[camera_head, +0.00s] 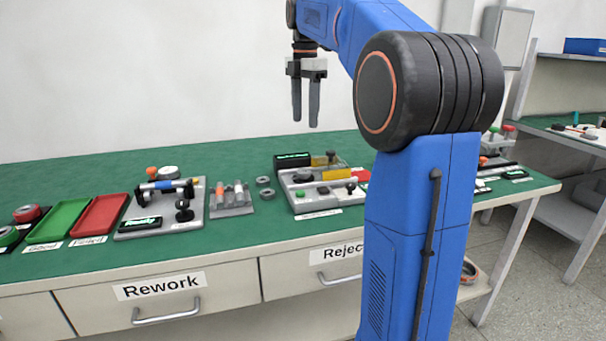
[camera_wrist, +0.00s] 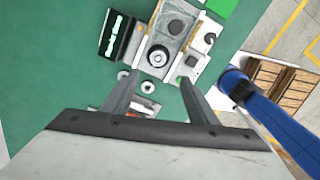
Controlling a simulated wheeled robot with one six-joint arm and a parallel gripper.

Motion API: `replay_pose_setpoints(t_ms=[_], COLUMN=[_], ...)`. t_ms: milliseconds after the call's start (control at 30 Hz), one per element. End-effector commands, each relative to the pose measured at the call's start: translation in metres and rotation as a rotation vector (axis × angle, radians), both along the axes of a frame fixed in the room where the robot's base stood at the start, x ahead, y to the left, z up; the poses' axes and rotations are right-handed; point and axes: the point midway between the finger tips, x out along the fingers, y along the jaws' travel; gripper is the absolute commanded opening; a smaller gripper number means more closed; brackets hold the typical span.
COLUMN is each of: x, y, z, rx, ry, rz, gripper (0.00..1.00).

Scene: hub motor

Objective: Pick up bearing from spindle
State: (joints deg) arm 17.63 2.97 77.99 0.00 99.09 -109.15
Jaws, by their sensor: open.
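In the head view the same spot shows as a dark disc (camera_head: 303,176) near the station's left end. I cannot make out the spindle itself. My gripper (camera_head: 306,125) is open and empty, pointing down high above the bench. In the wrist view its two fingers (camera_wrist: 158,76) straddle the area near this ring, far above it. Nothing touches the fingers.
Two loose rings (camera_head: 264,181) (camera_wrist: 147,87) lie left of the grey station (camera_head: 318,205). A parts tray (camera_head: 232,211), a station with a display (camera_head: 155,228) and red (camera_head: 99,215) and green (camera_head: 60,220) trays stand further left. The green bench (camera_head: 110,170) is clear at the back.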

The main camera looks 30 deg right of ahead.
Motion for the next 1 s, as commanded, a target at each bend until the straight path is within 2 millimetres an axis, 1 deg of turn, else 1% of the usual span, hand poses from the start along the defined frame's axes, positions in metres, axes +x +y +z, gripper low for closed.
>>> replay_pose_setpoints(t_ms=[33, 300, 500, 600, 767, 833, 1000], x=[-0.001, -0.001, 0.0, 0.0, 0.0, 0.001, 0.005], y=[0.0, 0.001, 0.001, 0.001, 0.001, 0.001, 0.002], z=[-0.009, -0.058, -0.089, -0.099, -0.106, -0.112, -0.136], rx=[0.001, 0.001, 0.0, 0.0, 0.0, 0.0, 0.001], ry=[0.002, 0.003, 0.001, 0.001, -0.001, 0.0, 0.002], rz=[0.0, -0.001, -0.002, -0.002, -0.002, -0.001, -0.001], gripper=[0.53, 0.53, 0.53, 0.53, 0.53, 0.53, 0.53])
